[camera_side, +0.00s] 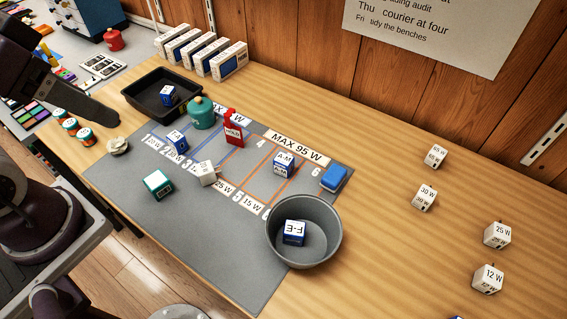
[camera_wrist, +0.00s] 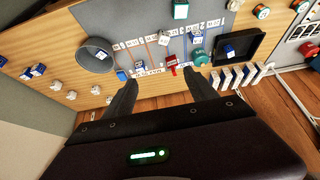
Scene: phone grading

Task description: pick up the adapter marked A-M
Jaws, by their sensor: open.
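The adapter marked A-M (camera_side: 284,165) is a blue and white cube standing on the grey mat (camera_side: 118,182), below the MAX 95 W label in the side view. In the wrist view a small blue and white block (camera_wrist: 139,65) appears to be it, but its marking is too small to read. My gripper (camera_wrist: 161,79) is open and empty, with its two dark fingers wide apart, high above the table and away from the adapter. In the side view, dark parts of my arm show at the left; the fingertips are not clear there.
A grey bowl (camera_side: 272,250) holding an F-marked cube (camera_side: 293,232) stands near the adapter. A blue block (camera_side: 334,177), a red HOLD piece (camera_side: 233,130), a white cube (camera_side: 206,173) and a teal jar (camera_side: 201,113) are also around. Several white wattage cubes stand right.

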